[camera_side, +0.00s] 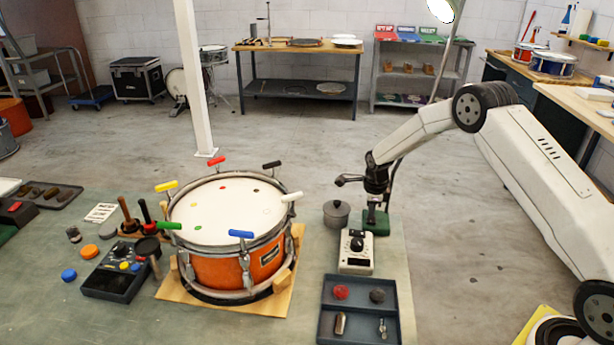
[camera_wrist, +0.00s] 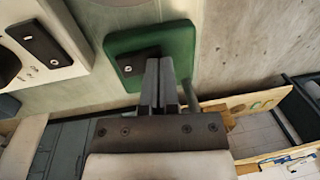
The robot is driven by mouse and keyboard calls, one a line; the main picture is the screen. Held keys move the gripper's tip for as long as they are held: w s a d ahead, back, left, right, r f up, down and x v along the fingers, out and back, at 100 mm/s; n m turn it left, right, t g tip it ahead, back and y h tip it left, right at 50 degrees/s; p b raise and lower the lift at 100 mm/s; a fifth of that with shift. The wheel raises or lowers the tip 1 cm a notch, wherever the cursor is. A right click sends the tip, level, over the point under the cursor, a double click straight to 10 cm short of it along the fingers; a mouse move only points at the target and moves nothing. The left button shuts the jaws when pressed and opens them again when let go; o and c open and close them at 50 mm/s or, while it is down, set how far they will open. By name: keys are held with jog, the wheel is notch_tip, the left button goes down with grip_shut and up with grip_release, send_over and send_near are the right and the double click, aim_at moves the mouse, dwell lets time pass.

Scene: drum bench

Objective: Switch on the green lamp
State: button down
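The green lamp's base (camera_side: 376,222) stands at the bench's right edge, beyond a white box with a black knob. A thin stem seems to rise behind my arm to the lamp's head (camera_side: 441,10), cut by the top edge. Its face looks bright white; I cannot tell whether it is lit. In the wrist view the green base (camera_wrist: 185,45) carries a black rocker switch (camera_wrist: 133,67). My gripper (camera_wrist: 160,65) is shut and empty, its fingertips over the base just right of the switch. In the side view my gripper (camera_side: 376,200) points down there; contact is unclear.
The white knob box (camera_side: 356,252) and a grey lidded pot (camera_side: 336,214) stand close by. A dark tray (camera_side: 358,310) with small items lies in front. An orange drum (camera_side: 235,240) with coloured handles stands left. Bare floor lies right of the bench.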

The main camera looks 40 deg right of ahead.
jog(key=shift+s+a, duration=0.15)
jog(key=shift+s+a+r, duration=0.25)
jog(key=shift+s+a, duration=0.15)
jog(key=shift+r, duration=0.15)
dwell(0.5)
notch_tip(320, 180, up, 14)
jog(key=w+d, duration=0.1)
jog(key=shift+f, duration=0.2)
dwell(0.3)
dwell(0.3)
